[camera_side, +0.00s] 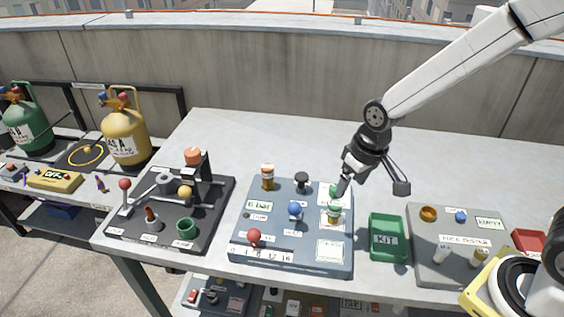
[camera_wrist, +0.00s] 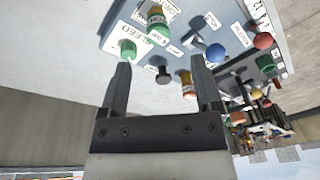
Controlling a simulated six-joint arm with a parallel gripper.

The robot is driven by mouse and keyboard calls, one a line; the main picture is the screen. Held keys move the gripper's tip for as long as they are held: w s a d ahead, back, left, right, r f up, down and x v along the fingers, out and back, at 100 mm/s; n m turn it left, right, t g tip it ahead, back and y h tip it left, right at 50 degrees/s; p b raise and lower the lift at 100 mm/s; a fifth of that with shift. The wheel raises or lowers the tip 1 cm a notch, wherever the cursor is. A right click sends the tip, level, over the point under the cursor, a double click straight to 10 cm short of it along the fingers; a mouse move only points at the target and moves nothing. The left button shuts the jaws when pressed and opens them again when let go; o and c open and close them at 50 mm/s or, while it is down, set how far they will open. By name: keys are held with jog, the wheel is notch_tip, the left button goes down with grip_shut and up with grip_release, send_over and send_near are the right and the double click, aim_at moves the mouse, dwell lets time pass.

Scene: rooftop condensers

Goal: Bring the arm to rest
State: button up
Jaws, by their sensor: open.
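My gripper (camera_side: 372,188) is at the end of my arm, which reaches in from the upper right in the side view. Its two fingers are apart with nothing between them; the wrist view shows the same open gap (camera_wrist: 160,62). It is over the right rear edge of a blue-grey panel (camera_side: 275,197). One fingertip appears close to a green knob (camera_side: 335,189) on that panel. In the wrist view the green knob (camera_wrist: 127,47) is just beyond the left fingertip. I cannot tell whether they touch.
The panel carries a blue ball knob (camera_side: 294,209), a red ball knob (camera_side: 254,236), a black knob (camera_side: 301,179) and an orange-and-white canister (camera_side: 267,177). A green KIT tray (camera_side: 388,224) and a grey board (camera_side: 430,262) lie to the right. The rear tabletop (camera_side: 270,138) is clear.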

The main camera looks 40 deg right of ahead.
jog(key=s+d, duration=0.5)
jog(key=s, duration=0.2)
jog(key=shift+s+d+f+m+t+h, duration=0.15)
jog(key=shift+d+m+t+h, duration=0.15)
jog(key=shift+d+t+h, duration=0.1)
dwell(1.6)
